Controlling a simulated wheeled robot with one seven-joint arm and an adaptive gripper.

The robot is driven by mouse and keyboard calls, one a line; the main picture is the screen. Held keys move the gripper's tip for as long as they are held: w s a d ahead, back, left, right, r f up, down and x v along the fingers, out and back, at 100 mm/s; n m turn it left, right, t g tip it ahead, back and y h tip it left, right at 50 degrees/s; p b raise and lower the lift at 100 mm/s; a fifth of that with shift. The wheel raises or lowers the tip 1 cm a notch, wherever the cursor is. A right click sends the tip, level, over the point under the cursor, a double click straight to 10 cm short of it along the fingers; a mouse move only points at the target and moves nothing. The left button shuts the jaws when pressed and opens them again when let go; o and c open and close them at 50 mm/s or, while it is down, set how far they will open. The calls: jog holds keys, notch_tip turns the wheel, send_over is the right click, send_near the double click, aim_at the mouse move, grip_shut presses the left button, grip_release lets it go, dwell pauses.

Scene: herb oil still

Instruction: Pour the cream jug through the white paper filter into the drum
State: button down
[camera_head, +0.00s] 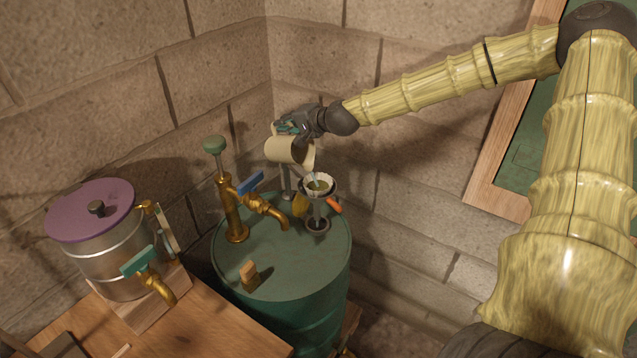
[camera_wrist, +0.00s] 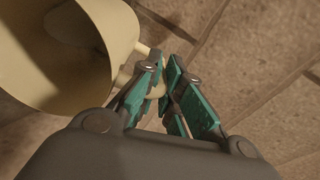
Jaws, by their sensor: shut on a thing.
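My gripper (camera_head: 291,127) is shut on the handle of the cream jug (camera_head: 285,150) and holds it tilted, mouth toward the lower right, above the drum (camera_head: 305,265). The wrist view shows the jug (camera_wrist: 110,25) at the upper left, and my gripper's teal pads (camera_wrist: 165,88) closed around its handle. The white paper filter (camera_head: 317,181) sits in a holder above the dark-rimmed opening in the green drum top. Yellowish-green matter shows in the filter. The jug's lip is just above the filter, slightly left. No clear stream is visible, and the jug's inside is in shadow.
A brass hand pump (camera_head: 232,205) with a blue-handled tap stands on the drum left of the filter. A small wooden-handled item (camera_head: 249,275) is at the drum's front. A steel pot with a purple lid (camera_head: 92,210) stands at left. Block walls are close behind.

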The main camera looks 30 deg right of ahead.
jog(key=shift+s+d+r+t+b, duration=0.15)
jog(key=shift+s+r+t+b, duration=0.3)
jog(key=shift+b, duration=0.65)
jog(key=shift+s+f, duration=0.1)
jog(key=shift+s, duration=0.1)
